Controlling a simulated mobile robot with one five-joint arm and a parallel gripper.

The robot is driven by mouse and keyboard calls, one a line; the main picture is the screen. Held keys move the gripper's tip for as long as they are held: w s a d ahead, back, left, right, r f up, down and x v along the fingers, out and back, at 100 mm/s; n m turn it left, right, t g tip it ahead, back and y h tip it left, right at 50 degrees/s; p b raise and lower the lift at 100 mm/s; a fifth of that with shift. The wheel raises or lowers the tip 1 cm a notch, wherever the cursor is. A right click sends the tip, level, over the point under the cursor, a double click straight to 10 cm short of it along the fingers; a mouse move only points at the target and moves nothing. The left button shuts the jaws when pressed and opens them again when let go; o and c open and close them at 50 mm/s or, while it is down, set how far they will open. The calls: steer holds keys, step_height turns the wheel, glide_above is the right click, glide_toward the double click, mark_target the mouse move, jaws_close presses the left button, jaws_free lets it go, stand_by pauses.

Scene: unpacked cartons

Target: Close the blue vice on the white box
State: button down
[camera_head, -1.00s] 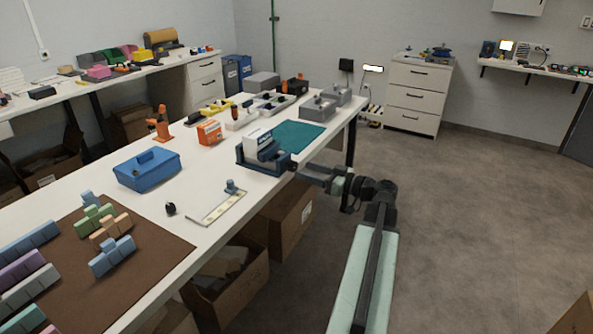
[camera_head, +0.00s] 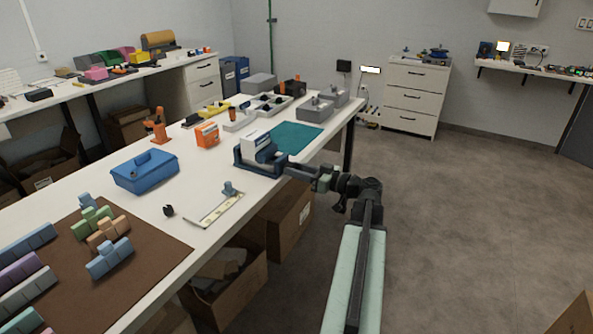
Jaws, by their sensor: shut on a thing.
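The blue vice (camera_head: 247,167) stands near the right edge of the long white table. The white box (camera_head: 253,141) sits upright between its jaws. From this distance I cannot tell whether a gap is left between the box and the front jaw. My gripper (camera_head: 289,168) reaches in from the right, at the vice's screw end at the table edge. It is shut on the vice's handle, which is mostly hidden by the fingers.
A teal mat (camera_head: 297,137) lies behind the vice, with grey blocks (camera_head: 315,108) beyond. Cartons (camera_head: 283,216) stand below.

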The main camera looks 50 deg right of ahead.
steer(key=m, duration=1.3)
steer(key=shift+m, duration=0.4)
stand_by(0.5)
steer(key=c, duration=1)
jaws_free()
steer(key=shift+s, duration=0.1)
